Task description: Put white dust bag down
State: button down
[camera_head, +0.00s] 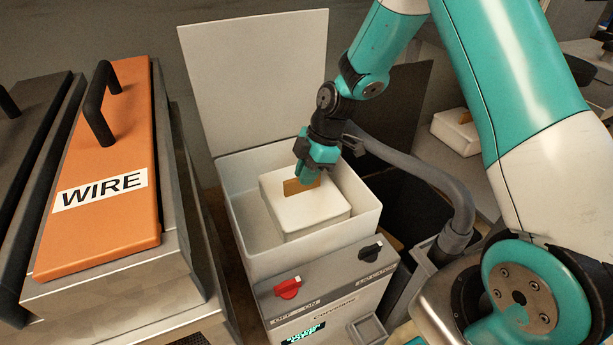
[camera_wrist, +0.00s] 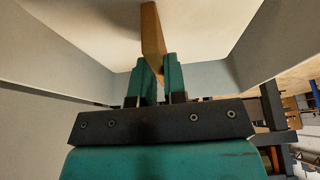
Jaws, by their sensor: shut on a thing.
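The white dust bag (camera_head: 308,212) is a pale block with a tan tab (camera_head: 301,186) standing up from its top. It sits inside the open white box (camera_head: 258,262), below the rim at the front. My gripper (camera_head: 306,178) is above the bag, with its teal fingers shut on the tan tab. In the wrist view, the fingers (camera_wrist: 157,82) close around the lower end of the tab (camera_wrist: 152,35), and the bag's pale face (camera_wrist: 95,22) fills the top. Whether the bag touches the box floor is hidden.
The box's raised lid (camera_head: 255,80) stands behind it. Its front panel has a red knob (camera_head: 288,288) and a black knob (camera_head: 370,250). An orange WIRE-labelled cover (camera_head: 105,215) is at the left. Another white block (camera_head: 457,131) lies at the right. A dark open bin (camera_head: 405,205) adjoins the box.

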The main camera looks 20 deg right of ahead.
jog(key=shift+f, duration=0.35)
jog(key=c, duration=1.2)
grip_release()
jog(key=shift+o, duration=0.2)
jog(key=p+v, duration=0.3)
jog(key=v, duration=0.9)
jog(key=s+a+r+m, duration=0.4)
jog(key=s+a+r, duration=0.3)
jog(key=s+r, duration=0.1)
jog(key=s+a+r+m, duration=0.2)
jog(key=s+m, duration=0.1)
jog(key=s, duration=0.5)
jog(key=s+a+r+m, duration=0.3)
jog(key=s+m, duration=0.1)
jog(key=s, duration=0.5)
jog(key=shift+r, duration=0.2)
jog(key=shift+a, duration=0.1)
